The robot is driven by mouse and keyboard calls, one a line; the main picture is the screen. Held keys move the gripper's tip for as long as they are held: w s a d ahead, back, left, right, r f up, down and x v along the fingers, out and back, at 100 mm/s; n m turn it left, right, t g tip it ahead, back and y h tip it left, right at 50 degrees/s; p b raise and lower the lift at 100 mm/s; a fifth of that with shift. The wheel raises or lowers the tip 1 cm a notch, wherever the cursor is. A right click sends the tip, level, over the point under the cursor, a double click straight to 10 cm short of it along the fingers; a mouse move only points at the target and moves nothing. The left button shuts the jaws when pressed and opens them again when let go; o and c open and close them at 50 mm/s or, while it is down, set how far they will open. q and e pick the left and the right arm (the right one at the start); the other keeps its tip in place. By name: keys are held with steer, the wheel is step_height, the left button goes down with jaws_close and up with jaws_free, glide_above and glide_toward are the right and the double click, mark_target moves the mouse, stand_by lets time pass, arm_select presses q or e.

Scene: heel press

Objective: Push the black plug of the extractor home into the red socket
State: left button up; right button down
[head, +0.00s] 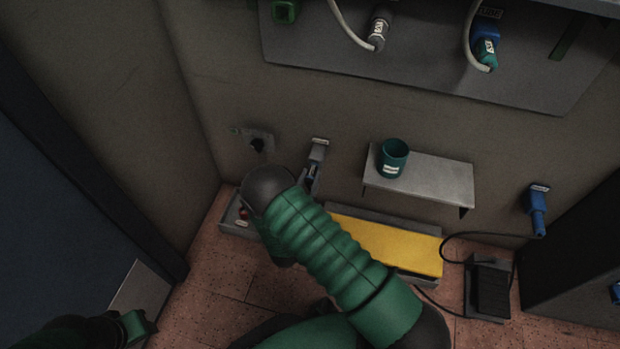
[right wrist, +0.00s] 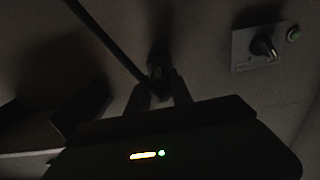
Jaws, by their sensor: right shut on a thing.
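My right gripper (right wrist: 160,88) is shut on a small black thing (right wrist: 157,72), which looks like the black plug, in the dim right wrist view. A dark cable or rod runs from it to the upper left. In the head view my right arm reaches down to the wall's foot, and its elbow and forearm hide the fingertips and the plug. A small red part (head: 243,212) shows in a low grey tray at the arm's left; I cannot tell whether it is the red socket. Part of my left gripper (head: 134,326) shows at the lower left; its jaws are unclear.
A wall plate with a black knob (head: 258,142) sits left of a grey labelled fitting (head: 318,150). A shelf (head: 430,178) bears a green cup (head: 393,158).

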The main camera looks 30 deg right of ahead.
stand_by(0.6)
steer(key=p+v, duration=0.1)
steer(key=v, duration=0.4)
stand_by(0.6)
